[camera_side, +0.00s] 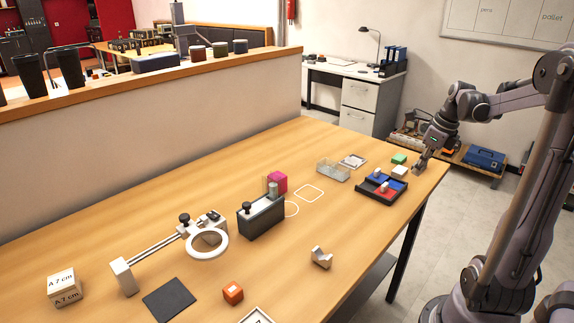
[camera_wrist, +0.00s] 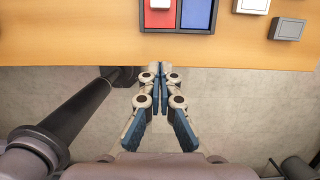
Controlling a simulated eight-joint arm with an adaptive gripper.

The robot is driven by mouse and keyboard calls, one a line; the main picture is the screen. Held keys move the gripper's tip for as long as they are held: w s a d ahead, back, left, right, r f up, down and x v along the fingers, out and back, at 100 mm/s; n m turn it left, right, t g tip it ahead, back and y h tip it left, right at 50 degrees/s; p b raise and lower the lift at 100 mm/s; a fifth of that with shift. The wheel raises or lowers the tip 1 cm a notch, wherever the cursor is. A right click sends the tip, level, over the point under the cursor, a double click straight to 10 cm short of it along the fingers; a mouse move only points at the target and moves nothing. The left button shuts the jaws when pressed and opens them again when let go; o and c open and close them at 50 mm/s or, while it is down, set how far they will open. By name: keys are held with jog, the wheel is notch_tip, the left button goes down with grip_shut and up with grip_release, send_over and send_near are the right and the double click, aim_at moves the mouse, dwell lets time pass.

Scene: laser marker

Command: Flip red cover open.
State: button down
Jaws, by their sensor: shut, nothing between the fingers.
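A dark box-shaped device (camera_side: 262,218) with a black knob and a metal post stands mid-table in the side view. A magenta-red, box-like piece (camera_side: 278,181) sits at its back right corner, partly behind a clear panel. It is the most likely red cover, but I cannot make out a hinge. My gripper (camera_side: 418,171) is at the table's far right edge, well to the right of the device. In the wrist view my gripper (camera_wrist: 160,68) is shut and empty, its fingertips at the table edge. The device and magenta-red piece are not in the wrist view.
A dark tray (camera_side: 382,197) with red and blue compartments lies close to my gripper. Green (camera_side: 399,158) and white (camera_side: 399,171) blocks are beside it. A clear box (camera_side: 333,171) stands between tray and device. A ring-shaped fixture (camera_side: 207,243) is left of the device.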

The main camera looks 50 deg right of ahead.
aim_at(385, 184)
jog(key=x, duration=0.8)
jog(key=w, duration=0.3)
jog(key=shift+f, duration=0.2)
jog(key=shift+w, duration=0.6)
jog(key=w, duration=0.6)
jog(key=shift+w, duration=0.25)
jog(key=s, duration=0.4)
jog(key=shift+s, duration=0.15)
jog(key=v, duration=1)
